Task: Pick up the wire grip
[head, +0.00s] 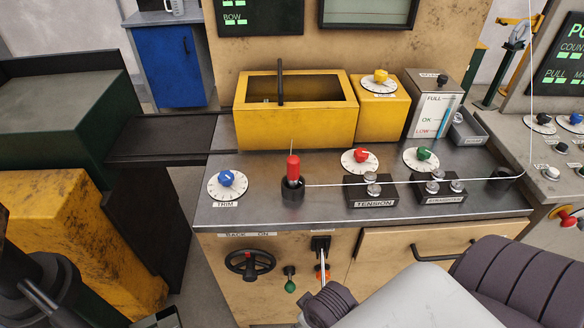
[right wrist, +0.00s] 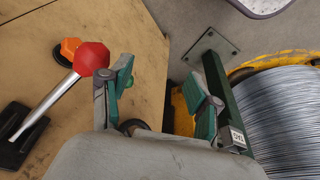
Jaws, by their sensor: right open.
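A red handle with a thin metal tip, which looks like the wire grip (head: 293,168), stands upright in a black cup (head: 292,190) on the grey bench top. A white wire runs right from beside it. My right arm comes in at the lower right of the head view, in front of the bench and below the grip. In the right wrist view my right gripper (right wrist: 160,95) is open with nothing between its green-padded fingers. The wire grip does not show there. My left gripper is not visible.
Dials, the tension rollers (head: 372,190) and a yellow bin (head: 295,127) surround the grip. Bare bench top (head: 250,212) lies in front.

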